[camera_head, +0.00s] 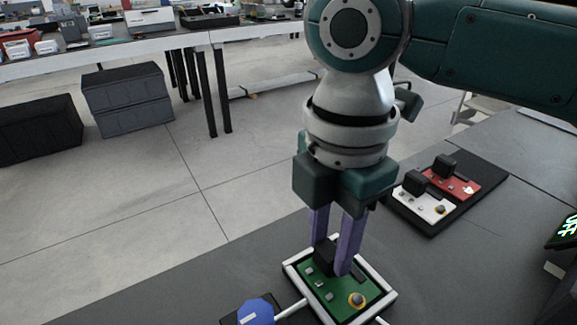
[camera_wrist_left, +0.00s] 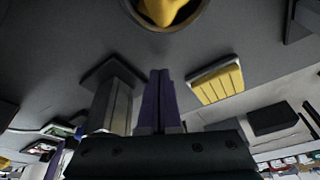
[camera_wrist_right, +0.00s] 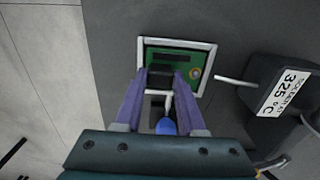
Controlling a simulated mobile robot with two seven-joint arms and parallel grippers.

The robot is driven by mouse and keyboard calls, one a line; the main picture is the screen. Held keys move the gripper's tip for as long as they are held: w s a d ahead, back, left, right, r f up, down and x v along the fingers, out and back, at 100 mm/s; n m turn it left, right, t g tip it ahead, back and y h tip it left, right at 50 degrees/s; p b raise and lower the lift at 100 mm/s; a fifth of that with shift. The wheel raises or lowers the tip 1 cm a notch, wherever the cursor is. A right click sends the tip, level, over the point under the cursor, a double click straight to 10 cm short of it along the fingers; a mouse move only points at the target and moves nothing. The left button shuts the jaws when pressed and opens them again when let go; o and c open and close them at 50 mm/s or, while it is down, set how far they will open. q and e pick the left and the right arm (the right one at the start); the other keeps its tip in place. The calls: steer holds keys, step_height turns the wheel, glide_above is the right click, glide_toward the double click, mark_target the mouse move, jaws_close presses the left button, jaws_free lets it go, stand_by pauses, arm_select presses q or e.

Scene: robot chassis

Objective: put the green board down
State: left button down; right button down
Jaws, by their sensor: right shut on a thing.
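The green board (camera_head: 322,284) has a black block on its far end and a round yellow-orange part near one corner. It lies within a white frame (camera_head: 378,308) on the dark table; I cannot tell whether it rests fully on the surface. My right gripper (camera_head: 334,256) points down with its purple fingers closed about the black block. In the right wrist view, the green board (camera_wrist_right: 193,60) and white frame (camera_wrist_right: 180,43) show just beyond the fingertips (camera_wrist_right: 163,83). My left gripper (camera_wrist_left: 157,75) shows only in its own wrist view, its fingers together with nothing visible between them.
A blue-topped thing (camera_head: 255,312) stands near the frame's lower left. A dark box (camera_wrist_right: 278,95) labelled 325 °C is beside the frame. White (camera_head: 424,207) and red (camera_head: 462,181) boards lie on a black tray (camera_head: 474,203) at right.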

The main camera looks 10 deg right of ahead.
mark_target(329, 248)
arm_select(q)
steer(key=shift+a, duration=0.1)
arm_select(e)
steer(key=c, duration=0.5)
jaws_free()
arm_select(q)
step_height(329, 248, up, 3)
steer(key=p, duration=0.3)
arm_select(e)
step_height(329, 248, up, 12)
steer(key=shift+r, duration=0.15)
